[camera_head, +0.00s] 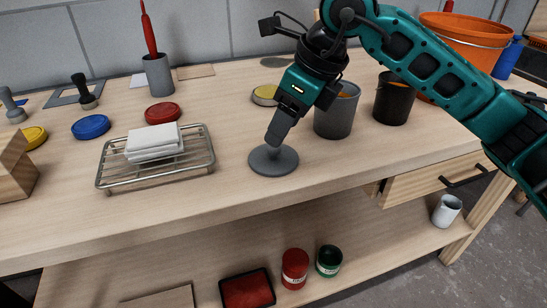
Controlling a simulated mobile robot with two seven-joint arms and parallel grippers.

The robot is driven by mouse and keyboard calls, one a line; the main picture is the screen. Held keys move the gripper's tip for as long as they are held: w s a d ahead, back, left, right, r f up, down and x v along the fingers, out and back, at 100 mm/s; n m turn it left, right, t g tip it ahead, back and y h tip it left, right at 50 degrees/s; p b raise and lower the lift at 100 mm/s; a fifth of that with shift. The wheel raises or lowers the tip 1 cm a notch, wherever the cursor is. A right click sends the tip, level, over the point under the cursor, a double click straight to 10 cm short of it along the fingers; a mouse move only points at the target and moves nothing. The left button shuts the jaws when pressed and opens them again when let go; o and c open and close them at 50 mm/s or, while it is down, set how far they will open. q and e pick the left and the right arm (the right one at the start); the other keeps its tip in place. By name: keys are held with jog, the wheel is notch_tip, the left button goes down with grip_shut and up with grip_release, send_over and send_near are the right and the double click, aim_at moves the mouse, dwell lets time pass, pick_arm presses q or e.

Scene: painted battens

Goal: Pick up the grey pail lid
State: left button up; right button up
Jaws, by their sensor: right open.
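The grey pail lid (284,164) is a flat grey disc lying on the workbench, right of the wire rack. My right gripper (274,141) comes down from the upper right, with its dark fingers right over the middle of the lid. The gripper is open. The fingers overlap in this view and hide the lid's centre, so I cannot tell whether they touch it or stand around a knob. A grey pail (334,121) stands uncovered to the right of the lid, with something orange inside. My left gripper is not in view.
A wire rack (191,167) with folded white cloths (154,142) stands left of the lid. A black pail (394,103) and an orange tub (466,31) stand at the right. Red (162,113) and blue (91,127) lids lie at the left. The bench in front is clear.

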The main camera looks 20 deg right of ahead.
aim_at(273, 153)
jog(key=x, duration=0.5)
jog(key=shift+d+f+b, duration=0.1)
jog(key=shift+d+b, duration=0.05)
jog(key=shift+b, duration=0.15)
grip_shut()
